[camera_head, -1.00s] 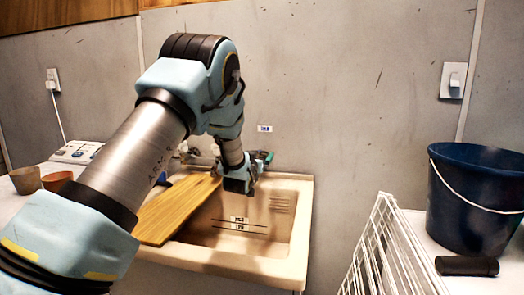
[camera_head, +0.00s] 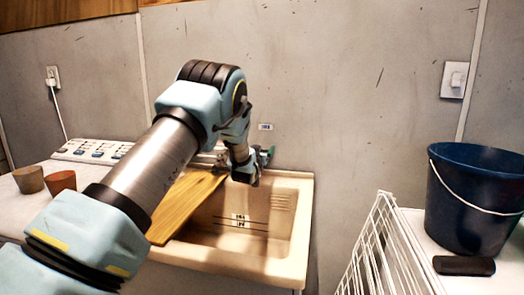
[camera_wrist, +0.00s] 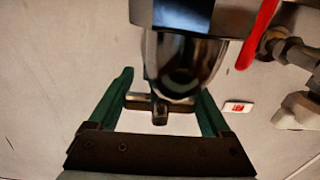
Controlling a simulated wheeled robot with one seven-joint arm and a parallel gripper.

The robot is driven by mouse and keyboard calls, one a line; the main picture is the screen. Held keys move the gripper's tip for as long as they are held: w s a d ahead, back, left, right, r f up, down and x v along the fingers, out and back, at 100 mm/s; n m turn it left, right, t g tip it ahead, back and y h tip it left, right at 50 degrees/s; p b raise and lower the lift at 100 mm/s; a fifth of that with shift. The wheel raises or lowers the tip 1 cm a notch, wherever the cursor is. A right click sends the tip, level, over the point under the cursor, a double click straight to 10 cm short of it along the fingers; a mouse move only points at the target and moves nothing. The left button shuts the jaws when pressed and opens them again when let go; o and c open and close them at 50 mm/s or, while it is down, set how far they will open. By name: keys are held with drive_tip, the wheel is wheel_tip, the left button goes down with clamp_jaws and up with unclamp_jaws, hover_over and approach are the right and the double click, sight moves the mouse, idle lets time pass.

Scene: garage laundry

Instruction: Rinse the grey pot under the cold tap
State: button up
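My gripper (camera_wrist: 163,85) is at the wall behind the sink (camera_head: 288,240), its two green fingers set wide apart. In the wrist view a small metal crosspiece with a knob (camera_wrist: 160,112) lies between the fingers, like part of a tap; whether they touch it is unclear. A dark, shiny metal body (camera_wrist: 185,65) fills the top middle. A red lever (camera_wrist: 260,30) and metal pipework (camera_wrist: 295,50) are at upper right. In the head view my gripper (camera_head: 246,175) is above the sink's back edge and hides most of the taps. I cannot make out a grey pot.
A wooden board (camera_head: 185,205) lies across the sink's left side. Two small brownish pots (camera_head: 28,180) (camera_head: 61,181) stand on the white surface at left. A white wire rack (camera_head: 385,250), a blue bucket (camera_head: 475,200) and a black object (camera_head: 464,265) are at right. The basin's visible floor looks clear.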

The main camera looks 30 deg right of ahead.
drive_tip(key=c, duration=0.8)
drive_tip(key=shift+o, duration=0.2)
drive_tip(key=n+t+y+b, duration=0.1)
drive_tip(key=b, duration=0.2)
drive_tip(key=shift+f, duration=0.3)
drive_tip(key=shift+w+a+r+n+t+y+b, duration=0.15)
drive_tip(key=shift+n+t+y+b, duration=0.4)
drive_tip(key=shift+y+b, duration=0.25)
drive_tip(key=shift+w+a+r+n+t+y, duration=0.1)
drive_tip(key=shift+a+r+n+t+y, duration=0.1)
drive_tip(key=shift+n+t+y, duration=0.5)
drive_tip(key=shift+g, duration=0.25)
drive_tip(key=o, duration=1.2)
drive_tip(key=shift+c, duration=0.2)
